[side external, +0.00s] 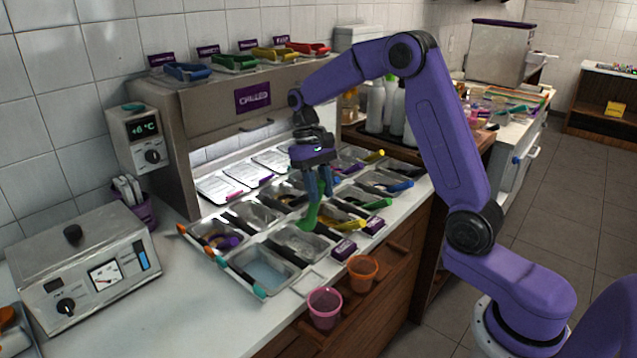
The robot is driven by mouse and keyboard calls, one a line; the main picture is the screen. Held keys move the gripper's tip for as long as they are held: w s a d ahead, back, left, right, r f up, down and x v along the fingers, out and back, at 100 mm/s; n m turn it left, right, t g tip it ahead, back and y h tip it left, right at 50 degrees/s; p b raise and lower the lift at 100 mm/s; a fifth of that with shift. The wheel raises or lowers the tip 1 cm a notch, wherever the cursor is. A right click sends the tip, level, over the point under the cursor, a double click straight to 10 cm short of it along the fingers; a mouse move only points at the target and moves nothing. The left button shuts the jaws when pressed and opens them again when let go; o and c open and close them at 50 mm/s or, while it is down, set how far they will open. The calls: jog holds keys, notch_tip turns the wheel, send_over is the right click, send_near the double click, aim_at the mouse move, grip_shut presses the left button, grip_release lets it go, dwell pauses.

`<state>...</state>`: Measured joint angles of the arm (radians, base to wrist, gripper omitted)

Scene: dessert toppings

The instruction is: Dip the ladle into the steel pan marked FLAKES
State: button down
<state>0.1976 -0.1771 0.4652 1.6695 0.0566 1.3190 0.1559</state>
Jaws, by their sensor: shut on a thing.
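My gripper (320,190) points down over the steel pans, its blue fingers shut on a green ladle (311,217). The ladle hangs below the fingers, its lower end over or at a front-row steel pan (328,248) with pale contents. I cannot tell whether the ladle touches the contents.
A pink cup (325,307) and an orange cup (362,269) stand in front. The CHILLED cabinet (253,97) rises behind.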

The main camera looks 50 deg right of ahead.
jog(key=shift+f, duration=5.55)
jog(key=shift+w+d, duration=0.2)
jog(key=shift+w, duration=0.8)
jog(key=shift+w+d, duration=0.2)
jog(key=shift+w, duration=0.75)
jog(key=shift+w+d, duration=0.2)
jog(key=shift+w, duration=0.8)
jog(key=shift+s+a+f+t, duration=0.2)
jog(key=shift+s+f+t, duration=0.6)
jog(key=shift+s+t, duration=0.35)
jog(key=shift+s+a+f+t+h, duration=0.2)
jog(key=shift+s+f+t+h, duration=0.2)
jog(key=shift+s+f+t, duration=0.8)
jog(key=shift+w+r, duration=0.15)
jog(key=shift+t, duration=0.25)
jog(key=t, duration=0.1)
send_near(310, 230)
jog(key=shift+f, duration=0.3)
